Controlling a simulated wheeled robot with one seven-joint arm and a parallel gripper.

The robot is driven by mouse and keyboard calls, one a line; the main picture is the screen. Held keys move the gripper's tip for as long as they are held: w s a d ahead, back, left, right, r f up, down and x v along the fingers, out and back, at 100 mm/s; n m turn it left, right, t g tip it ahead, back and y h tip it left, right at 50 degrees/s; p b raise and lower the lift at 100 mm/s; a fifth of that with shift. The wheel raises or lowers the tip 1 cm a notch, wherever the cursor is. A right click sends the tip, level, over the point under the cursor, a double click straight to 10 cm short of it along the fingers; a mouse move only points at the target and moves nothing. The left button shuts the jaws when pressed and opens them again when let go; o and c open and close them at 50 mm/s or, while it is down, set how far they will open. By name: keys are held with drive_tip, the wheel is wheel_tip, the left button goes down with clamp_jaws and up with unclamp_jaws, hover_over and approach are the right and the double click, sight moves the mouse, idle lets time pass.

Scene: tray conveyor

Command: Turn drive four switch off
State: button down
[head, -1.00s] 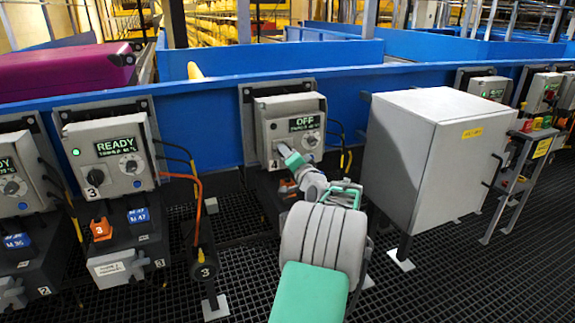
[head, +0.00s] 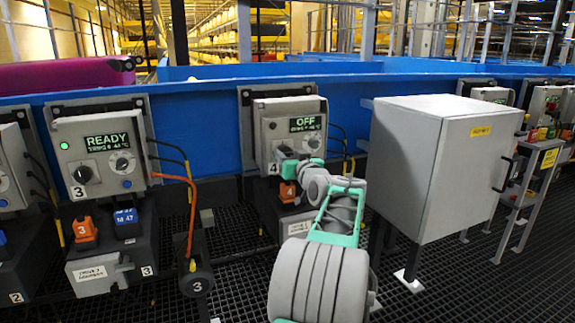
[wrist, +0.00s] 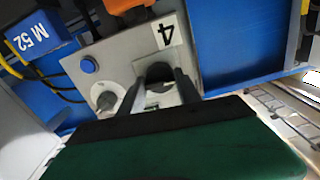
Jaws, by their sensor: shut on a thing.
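The drive four box (head: 292,130) is grey, with a lit display (head: 306,124) reading OFF in green. Its number 4 label (wrist: 165,33) shows in the wrist view. The drive four switch (wrist: 157,73) is a dark rotary knob below that label there; in the head view my gripper hides it. My gripper (wrist: 160,88) is at the front of the box, its dark fingers shut on the switch. It also shows in the head view (head: 287,163) at the lower left of the box. The switch's exact angle is mostly hidden by the fingers.
The drive three box (head: 102,155) at left reads READY with a green light. A large grey cabinet (head: 430,170) stands close to the right of my arm. An orange piece marked 4 (head: 289,192) sits just below my gripper. Dark grating (head: 240,270) covers the floor.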

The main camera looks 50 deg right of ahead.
drive_tip(key=shift+f+n+b, duration=0.15)
drive_tip(key=shift+n+b, duration=0.25)
drive_tip(key=shift+n, duration=0.1)
drive_tip(key=c, duration=0.8)
unclamp_jaws()
drive_tip(key=shift+c, duration=0.2)
drive_tip(key=p+v, duration=0.1)
drive_tip(key=v, duration=0.7)
drive_tip(key=shift+w, duration=0.1)
